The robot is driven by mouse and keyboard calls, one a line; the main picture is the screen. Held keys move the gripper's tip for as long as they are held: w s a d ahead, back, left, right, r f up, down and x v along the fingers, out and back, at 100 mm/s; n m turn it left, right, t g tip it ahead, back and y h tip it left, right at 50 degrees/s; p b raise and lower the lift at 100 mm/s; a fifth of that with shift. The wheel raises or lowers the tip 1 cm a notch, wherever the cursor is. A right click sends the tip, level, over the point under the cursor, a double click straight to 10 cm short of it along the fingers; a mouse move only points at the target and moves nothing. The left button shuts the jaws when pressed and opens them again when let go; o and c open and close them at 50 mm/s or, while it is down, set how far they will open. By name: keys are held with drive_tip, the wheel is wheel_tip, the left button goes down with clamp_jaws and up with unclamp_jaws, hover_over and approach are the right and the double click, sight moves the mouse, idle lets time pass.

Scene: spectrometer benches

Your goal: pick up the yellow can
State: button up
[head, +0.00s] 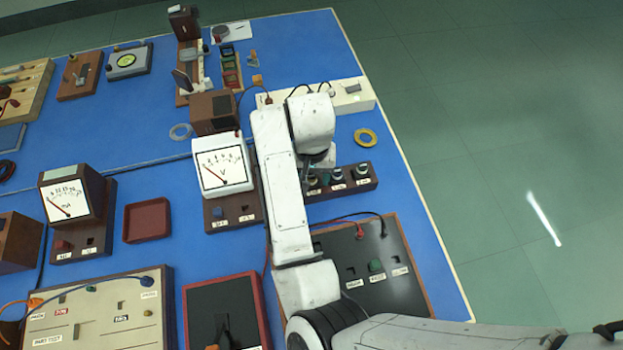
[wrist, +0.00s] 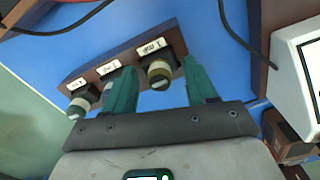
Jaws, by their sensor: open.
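No can shows a clear bright yellow. A brown rack (wrist: 118,58) holds three small cylinders in a row, each by a white label. The nearest cylinder (wrist: 159,71), dull olive-yellow with a pale end, may be the yellow can. In the wrist view it appears between the fingertips of my gripper (wrist: 160,64). My gripper is open, with teal fingers apart; I cannot tell whether either touches the cylinder. Another olive cylinder (wrist: 80,103) is at the rack's far end, and the middle one (wrist: 107,91) is partly behind a finger. In the head view my arm partly hides the rack (head: 366,182).
A voltmeter (head: 221,171) stands left of my arm. A black panel (head: 380,280) with cables lies in front of the rack. The bench edge is to the right.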

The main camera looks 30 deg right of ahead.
drive_tip(key=shift+f, duration=0.25)
drive_tip(key=shift+c, duration=0.5)
drive_tip(key=c, duration=0.7)
drive_tip(key=shift+o, duration=0.2)
drive_tip(key=shift+r, duration=0.15)
drive_tip(key=shift+r+b, duration=0.3)
drive_tip(key=shift+r, duration=0.15)
drive_tip(key=s+d+r+p, duration=0.2)
drive_tip(key=s+d+r, duration=0.2)
drive_tip(key=r, duration=0.3)
drive_tip(key=s+d+r+p, duration=0.3)
drive_tip(key=s+d+r, duration=0.2)
drive_tip(key=r, duration=0.3)
drive_tip(key=shift+s+d+p, duration=0.25)
drive_tip(key=shift+s+p, duration=0.1)
drive_tip(key=shift+s, duration=0.3)
